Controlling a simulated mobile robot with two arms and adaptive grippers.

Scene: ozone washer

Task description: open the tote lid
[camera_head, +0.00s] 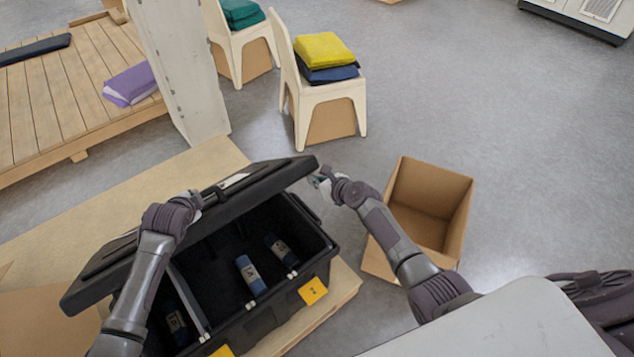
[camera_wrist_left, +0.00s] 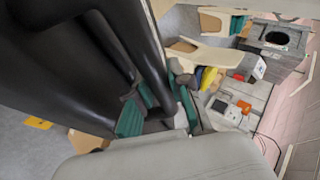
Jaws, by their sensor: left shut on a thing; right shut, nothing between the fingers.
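The black tote (camera_head: 275,318) stands on a wooden pallet with its inside visible. Its black lid (camera_head: 262,190) is raised and tilted above the tote. My left gripper (camera_head: 196,204) is at the lid's near long edge and shut on it. In the left wrist view, the green-padded fingers of the left gripper (camera_wrist_left: 160,100) sit either side of the dark lid edge (camera_wrist_left: 150,45). My right gripper (camera_head: 321,181) is shut and empty beside the lid's right end; contact with the lid cannot be told.
Labelled cylinders, including a blue one (camera_head: 250,275), lie inside the tote. An open cardboard box (camera_head: 425,228) stands on the floor to the right. A white post (camera_head: 180,70), a slatted platform (camera_head: 70,85) and chairs with folded cloths (camera_head: 323,50) are behind.

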